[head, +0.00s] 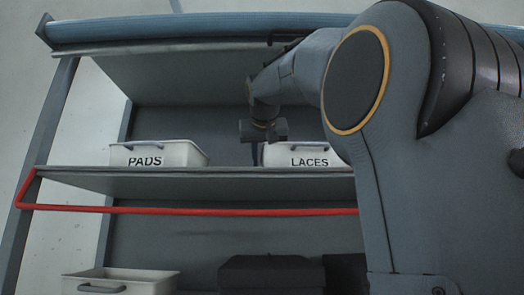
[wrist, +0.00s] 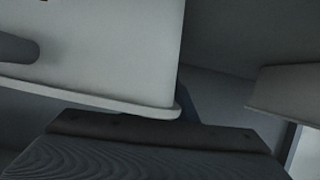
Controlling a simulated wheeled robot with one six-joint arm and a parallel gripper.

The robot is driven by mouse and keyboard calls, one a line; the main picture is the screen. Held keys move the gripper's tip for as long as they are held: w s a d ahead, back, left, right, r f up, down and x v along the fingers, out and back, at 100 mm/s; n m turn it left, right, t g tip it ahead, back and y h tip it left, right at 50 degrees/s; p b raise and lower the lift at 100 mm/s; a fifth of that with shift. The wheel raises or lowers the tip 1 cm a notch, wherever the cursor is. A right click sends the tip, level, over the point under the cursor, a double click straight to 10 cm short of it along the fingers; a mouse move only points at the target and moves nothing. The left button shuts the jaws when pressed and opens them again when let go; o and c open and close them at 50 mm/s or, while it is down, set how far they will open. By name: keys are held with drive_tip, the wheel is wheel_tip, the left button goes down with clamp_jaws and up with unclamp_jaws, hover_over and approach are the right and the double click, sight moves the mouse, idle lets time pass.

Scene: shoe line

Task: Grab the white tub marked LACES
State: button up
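The white tub marked LACES (head: 300,153) stands on the upper shelf board (head: 230,183) in the head view. My arm hides its right end. My gripper (head: 258,150) points down at the tub's left end; I cannot tell whether it touches. In the wrist view a large pale tub wall with a rim (wrist: 100,60) fills the upper left, likely the LACES tub, with part of a dark handle at the left edge. The dark gripper body (wrist: 150,155) is below it, and a dark finger part shows just past the rim's corner. The fingertips and their gap are hidden.
A white tub marked PADS (head: 165,154) stands left on the same board. A red rail (head: 180,210) runs along the front below the board. A white bin (head: 120,283) and dark boxes (head: 270,275) are lower down. Bare board lies between the two upper tubs.

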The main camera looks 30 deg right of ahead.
drive_tip(key=shift+c, duration=0.4)
clamp_jaws()
